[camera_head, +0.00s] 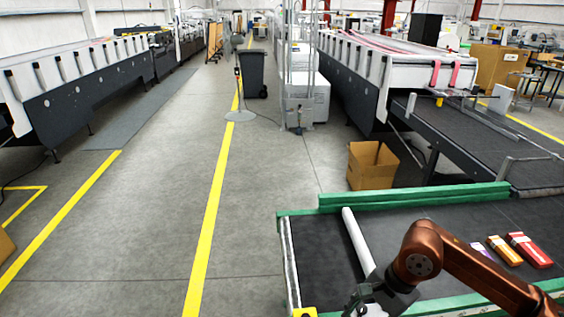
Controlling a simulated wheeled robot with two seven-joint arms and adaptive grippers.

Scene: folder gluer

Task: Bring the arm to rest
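My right arm, copper-coloured, comes in from the lower right and reaches over the dark conveyor table. Its dark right gripper (362,298) hangs at the bottom edge of the picture, near the table's front left corner. The gripper is small, dark and partly cut off, so I cannot tell whether its fingers are open or shut. My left arm and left gripper are not in view.
The conveyor (410,222) has green side rails and a white roller (357,240). A red box (529,249) and an orange box (504,251) lie on it, right of my arm. An open cardboard box (371,166) stands behind.

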